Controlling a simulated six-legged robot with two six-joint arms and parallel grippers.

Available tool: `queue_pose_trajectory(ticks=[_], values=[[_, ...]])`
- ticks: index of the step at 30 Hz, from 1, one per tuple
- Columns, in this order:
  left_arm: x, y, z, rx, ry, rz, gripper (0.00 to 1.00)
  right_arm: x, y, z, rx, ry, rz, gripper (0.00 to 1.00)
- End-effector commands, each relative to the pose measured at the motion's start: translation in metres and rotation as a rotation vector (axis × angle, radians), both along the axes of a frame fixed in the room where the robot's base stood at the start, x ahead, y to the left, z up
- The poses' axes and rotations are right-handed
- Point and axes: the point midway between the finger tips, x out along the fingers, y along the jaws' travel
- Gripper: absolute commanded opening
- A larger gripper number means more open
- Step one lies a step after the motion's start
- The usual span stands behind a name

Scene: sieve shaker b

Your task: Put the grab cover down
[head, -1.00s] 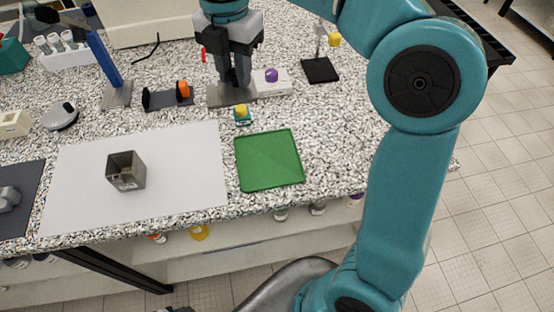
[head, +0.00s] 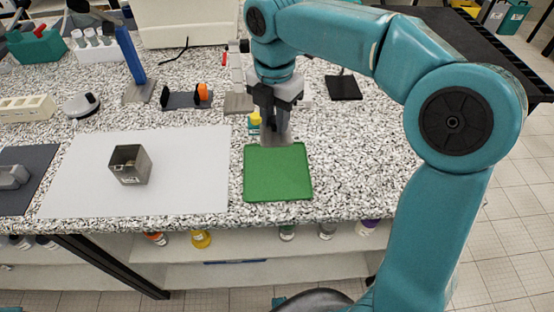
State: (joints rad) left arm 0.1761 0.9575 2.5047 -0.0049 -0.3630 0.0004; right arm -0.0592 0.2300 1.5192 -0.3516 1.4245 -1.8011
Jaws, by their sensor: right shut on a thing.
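My right gripper (head: 275,136) points down over the back part of the green tray (head: 279,183). It is shut on the grab cover (head: 284,156), a flat grey plate at its fingertips. The cover is over the tray's back edge; I cannot tell whether it touches the tray. The fingers hide part of the cover's top. My left gripper is not in view.
A white mat (head: 80,185) with an open grey square box (head: 130,165) lies left of the tray. A small yellow-topped item (head: 254,121) stands just behind the tray, close to my gripper. The tray's front part is empty.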

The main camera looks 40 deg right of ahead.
Motion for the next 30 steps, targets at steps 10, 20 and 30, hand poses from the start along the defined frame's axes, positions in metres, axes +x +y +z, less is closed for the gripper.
queue_pose_trajectory(ticks=[10,20,30], values=[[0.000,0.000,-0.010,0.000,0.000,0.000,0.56,-0.002,-0.002,-0.072,0.000,0.001,0.000,0.00],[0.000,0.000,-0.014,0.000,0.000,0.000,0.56,-0.003,-0.002,-0.115,0.000,0.002,0.000,0.00],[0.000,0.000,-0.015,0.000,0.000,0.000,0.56,-0.002,-0.002,-0.118,0.000,-0.001,0.000,0.00]])
